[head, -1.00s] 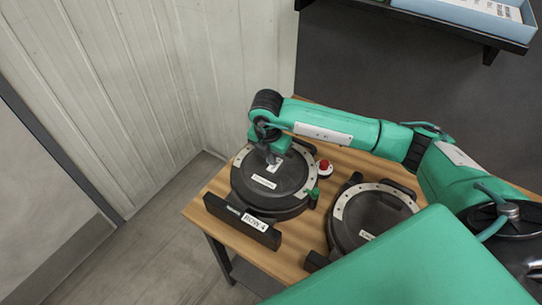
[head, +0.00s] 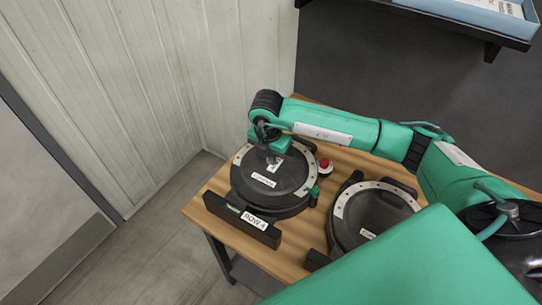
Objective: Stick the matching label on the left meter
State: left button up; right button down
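The left meter (head: 285,195) is a round black drum with a pale scaled rim, at the left end of the wooden table. A white strip with unreadable print (head: 264,180) is on its lid. A black bar in front of it carries a white "ROW 4" plate (head: 255,221). My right gripper (head: 272,158) points down at the far part of the lid. A small white label (head: 277,164) is at its fingertips, on or just above the lid; whether the fingers grip it is too small to tell. My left gripper is not in view.
A second round black meter (head: 374,215) stands to the right, partly hidden by my arm. A red button (head: 325,166) is between them on the table (head: 293,246). A shelf with a blue tray (head: 490,14) is at the upper right.

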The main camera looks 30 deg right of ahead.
jog(key=c, duration=2.1)
grip_release()
jog(key=shift+c, duration=0.2)
jog(key=o, duration=0.5)
jog(key=shift+o, duration=0.2)
jog(key=shift+r+p, duration=1.8)
jog(key=shift+r, duration=1.7)
jog(key=shift+f, duration=0.1)
